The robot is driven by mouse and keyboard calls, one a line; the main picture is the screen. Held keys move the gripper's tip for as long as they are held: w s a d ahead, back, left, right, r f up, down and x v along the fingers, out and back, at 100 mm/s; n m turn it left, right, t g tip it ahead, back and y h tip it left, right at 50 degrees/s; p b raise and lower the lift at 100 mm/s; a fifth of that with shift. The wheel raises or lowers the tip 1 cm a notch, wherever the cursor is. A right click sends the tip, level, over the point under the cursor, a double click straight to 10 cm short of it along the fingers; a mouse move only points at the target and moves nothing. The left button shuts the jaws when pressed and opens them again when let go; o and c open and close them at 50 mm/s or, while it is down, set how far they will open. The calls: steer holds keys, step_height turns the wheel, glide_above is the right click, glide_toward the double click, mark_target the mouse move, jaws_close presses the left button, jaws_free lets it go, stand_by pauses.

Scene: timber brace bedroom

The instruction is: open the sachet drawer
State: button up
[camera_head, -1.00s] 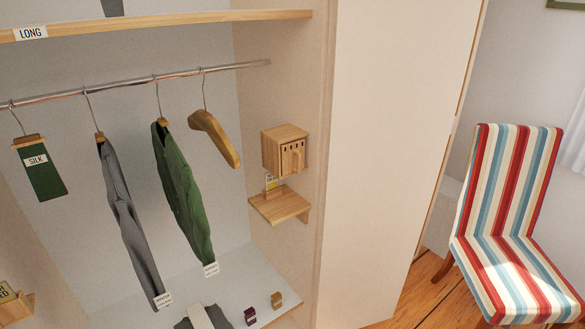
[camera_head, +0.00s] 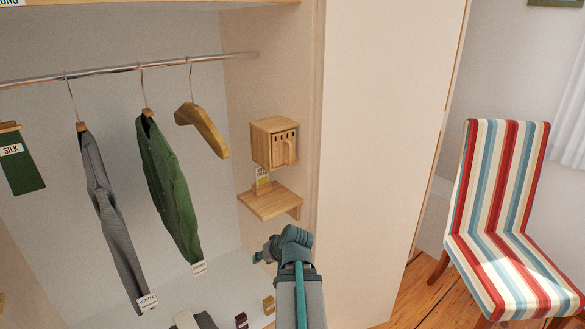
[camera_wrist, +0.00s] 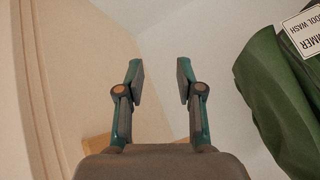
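The sachet drawer appears to be the small wooden box (camera_head: 263,150) on the wardrobe's right side wall. Its front has a row of small dark slots and an upright wooden handle (camera_head: 289,151). The front looks shut. My gripper (camera_head: 262,256) is below and in front of the box, lower than the small shelf, and touches neither. In the wrist view my gripper (camera_wrist: 160,75) is open with nothing between its two fingers. The box is not clearly visible in the wrist view.
A green garment (camera_head: 168,185), a grey garment (camera_head: 110,215) and a bare hanger (camera_head: 205,130) hang left. A striped chair (camera_head: 500,200) stands right.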

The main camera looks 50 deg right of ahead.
steer(key=s+d+r+t+h+b, duration=0.15)
steer(key=d+r, duration=0.25)
steer(key=r, duration=0.4)
steer(key=s+d+r+t+h+b, duration=0.1)
steer(key=s+d+r+t+h, duration=0.2)
steer(key=r, duration=0.4)
steer(key=n+t+h+b, duration=0.1)
steer(key=n+t+h, duration=0.2)
steer(key=t, duration=0.1)
glide_toward(291, 147)
steer(key=p+x, duration=0.1)
steer(key=x, duration=0.8)
steer(key=shift+d, duration=0.2)
steer(key=shift+w+g+y, duration=0.15)
steer(key=shift+g+y, duration=0.1)
jaws_close()
